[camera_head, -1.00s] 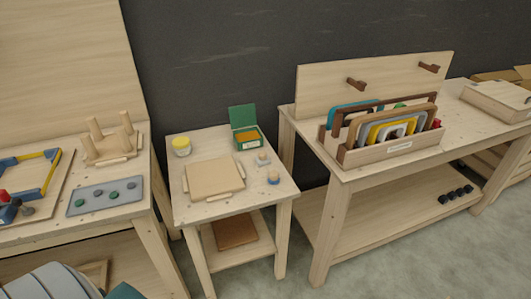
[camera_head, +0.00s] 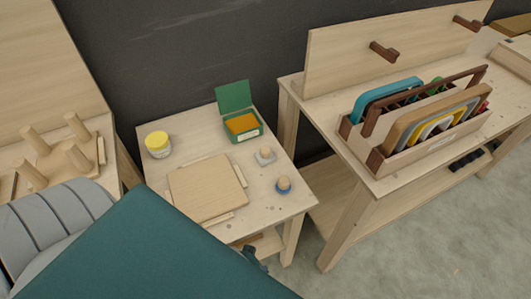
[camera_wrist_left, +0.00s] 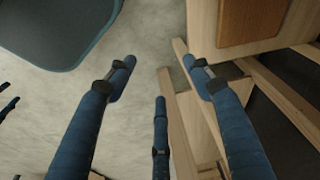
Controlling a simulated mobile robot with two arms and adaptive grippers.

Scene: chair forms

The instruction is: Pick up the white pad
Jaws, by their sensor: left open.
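The white pad (camera_head: 265,156) is a small pale block with a round wooden knob. It sits on the small wooden table (camera_head: 225,235), toward its back right, just in front of the green box. A similar pad with a blue base (camera_head: 283,187) sits nearer the front right. My left gripper has dark blue fingers, spread open and empty in the left wrist view (camera_wrist_left: 160,76), with floor and table legs beyond. In the head view, a dark bit of it (camera_head: 254,258) shows at the table's front edge, mostly hidden by a teal panel. My right gripper is not visible.
A square board (camera_head: 208,188) lies mid-table. A rack of coloured frames (camera_head: 415,130) stands on the right-hand bench. A brown panel (camera_wrist_left: 250,18) lies on the lower shelf.

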